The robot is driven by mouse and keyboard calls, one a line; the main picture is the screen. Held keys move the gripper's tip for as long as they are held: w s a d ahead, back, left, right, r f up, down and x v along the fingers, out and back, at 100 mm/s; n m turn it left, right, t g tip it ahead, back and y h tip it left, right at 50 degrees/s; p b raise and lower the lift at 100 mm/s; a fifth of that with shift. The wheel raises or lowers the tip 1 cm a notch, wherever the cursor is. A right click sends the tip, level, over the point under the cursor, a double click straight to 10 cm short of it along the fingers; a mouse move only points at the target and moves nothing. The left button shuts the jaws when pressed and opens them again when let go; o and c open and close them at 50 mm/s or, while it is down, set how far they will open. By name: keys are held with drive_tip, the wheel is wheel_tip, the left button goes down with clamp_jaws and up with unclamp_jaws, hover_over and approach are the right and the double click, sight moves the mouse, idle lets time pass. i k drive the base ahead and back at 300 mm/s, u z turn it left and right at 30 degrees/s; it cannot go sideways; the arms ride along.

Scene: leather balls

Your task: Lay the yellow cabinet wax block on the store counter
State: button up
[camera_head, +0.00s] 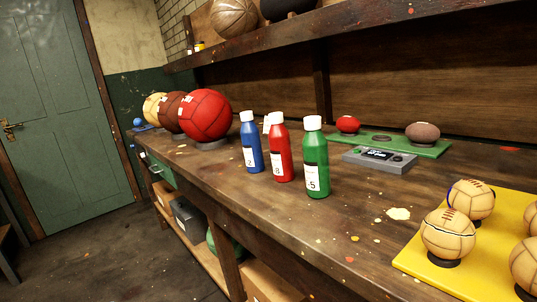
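I cannot make out a yellow wax block in this view. A long, stained wooden counter (272,218) runs from the lower right to the far left; I cannot tell whether it is the store counter. My gripper does not show in the picture.
Blue (250,145), red (280,152) and green (315,160) bottles stand mid-counter. A large red ball (206,115) sits behind left. A grey device (379,160), green board (430,149) and yellow mat (414,250) with balls lie right. A green door (55,110) stands left beyond open floor (100,255).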

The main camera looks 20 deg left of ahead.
sight(368, 220)
drive_tip(key=u, duration=0.05)
drive_tip(key=i, duration=1)
drive_tip(key=z, duration=0.05)
